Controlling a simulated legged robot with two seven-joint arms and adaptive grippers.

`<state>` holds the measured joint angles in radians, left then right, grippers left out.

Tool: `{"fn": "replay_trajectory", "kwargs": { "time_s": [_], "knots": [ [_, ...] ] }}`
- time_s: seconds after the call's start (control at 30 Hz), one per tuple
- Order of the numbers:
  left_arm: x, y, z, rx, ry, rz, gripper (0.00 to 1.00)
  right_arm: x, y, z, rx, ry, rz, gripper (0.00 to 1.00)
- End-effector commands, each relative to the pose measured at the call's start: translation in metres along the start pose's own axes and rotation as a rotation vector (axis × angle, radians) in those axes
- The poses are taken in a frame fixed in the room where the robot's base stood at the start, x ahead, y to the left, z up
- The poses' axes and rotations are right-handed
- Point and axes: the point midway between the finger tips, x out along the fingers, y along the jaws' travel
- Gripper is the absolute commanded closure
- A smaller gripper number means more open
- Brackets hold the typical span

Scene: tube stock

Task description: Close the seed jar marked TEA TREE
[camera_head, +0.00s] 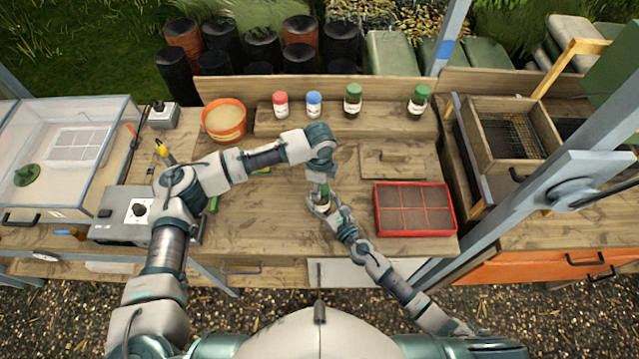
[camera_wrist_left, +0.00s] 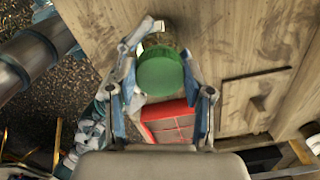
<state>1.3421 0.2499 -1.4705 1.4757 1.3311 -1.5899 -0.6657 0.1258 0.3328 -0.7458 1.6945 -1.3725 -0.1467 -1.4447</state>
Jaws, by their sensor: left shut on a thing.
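My left gripper (camera_head: 322,186) points down over the middle of the bench and is shut on a green lid (camera_wrist_left: 165,71). The lid is directly above a small glass jar (camera_head: 322,204); in the left wrist view the jar's glass shows just beyond the lid. I cannot tell whether the lid is seated or slightly raised. My right gripper (camera_head: 319,207) is closed around the jar's body from the front right. The jar looks upright. Its label is mostly hidden and cannot be read here.
A red-capped jar (camera_head: 281,105), a blue-capped jar (camera_head: 314,105) and two green-capped jars (camera_head: 353,101) (camera_head: 418,101) stand on the back shelf. A red divided tray (camera_head: 414,235) lies right of my grippers. An orange pot (camera_head: 225,134) stands back left.

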Motion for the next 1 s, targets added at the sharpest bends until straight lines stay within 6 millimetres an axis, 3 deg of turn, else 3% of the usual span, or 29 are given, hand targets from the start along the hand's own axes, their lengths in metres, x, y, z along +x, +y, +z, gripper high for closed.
{"fn": "replay_trajectory", "kwargs": {
  "time_s": [0.17,0.8,1.0],
  "knots": [
    [-0.0003,-0.0003,-0.0004,0.241,0.001,0.001,0.59,-0.0004,-0.0008,-0.0007,0.0,0.002,-0.001,1.0],
    [0.0005,-0.0038,-0.0014,1.898,0.002,-0.001,0.58,-0.0006,-0.0036,-0.001,0.001,0.002,-0.008,1.0],
    [0.0005,-0.0044,-0.0011,2.2,0.0,0.0,0.57,-0.0009,-0.0033,-0.0012,0.0,0.003,-0.007,1.0]
  ]
}}
